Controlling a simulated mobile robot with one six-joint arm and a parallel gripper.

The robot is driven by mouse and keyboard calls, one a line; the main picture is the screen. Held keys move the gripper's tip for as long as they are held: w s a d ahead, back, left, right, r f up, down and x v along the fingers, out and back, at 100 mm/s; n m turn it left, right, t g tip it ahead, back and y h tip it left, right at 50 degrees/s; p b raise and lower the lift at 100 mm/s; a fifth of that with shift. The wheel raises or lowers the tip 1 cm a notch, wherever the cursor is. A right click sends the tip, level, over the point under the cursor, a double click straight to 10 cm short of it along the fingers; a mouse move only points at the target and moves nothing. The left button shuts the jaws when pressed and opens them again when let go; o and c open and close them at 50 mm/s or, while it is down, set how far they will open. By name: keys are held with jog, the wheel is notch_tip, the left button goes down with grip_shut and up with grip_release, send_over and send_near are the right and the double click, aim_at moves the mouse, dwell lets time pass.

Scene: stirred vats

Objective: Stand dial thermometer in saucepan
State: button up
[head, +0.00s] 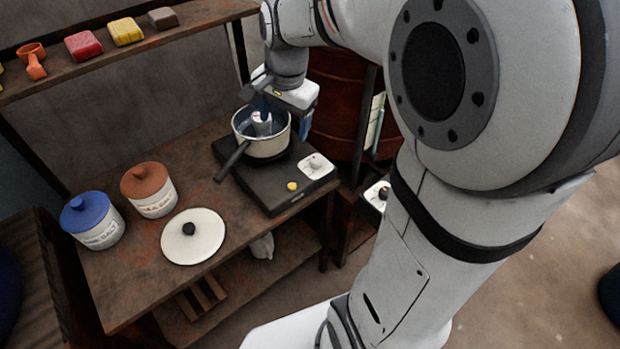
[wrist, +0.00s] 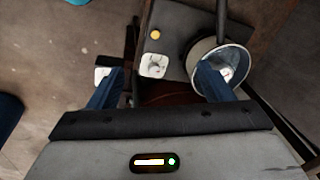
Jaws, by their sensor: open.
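The saucepan (head: 268,149), pale with a dark handle, sits on the black hotplate (head: 272,189). It also shows in the wrist view (wrist: 246,57), at the upper right. A small pale disc-like thing inside the pan, seemingly the dial thermometer (head: 263,127), also shows in the wrist view (wrist: 228,73). My gripper (head: 285,122) is over the pan's right side, with its blue fingers spread wide. One finger reaches over or into the pan beside the pale thing; the other is outside the pan. Nothing is between the fingers. The thermometer's lower part is hidden.
The pan lid (head: 205,243) lies on the table, near a blue-lidded jar (head: 100,230) and a brown-lidded jar (head: 155,203). A shelf (head: 150,43) above holds a red block, a yellow block and an orange scoop. A rusty drum (head: 338,110) stands behind the hotplate.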

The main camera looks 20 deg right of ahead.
jog(key=s+f+n, duration=0.3)
jog(key=s+n, duration=0.7)
jog(key=s, duration=0.5)
jog(key=shift+t, duration=0.3)
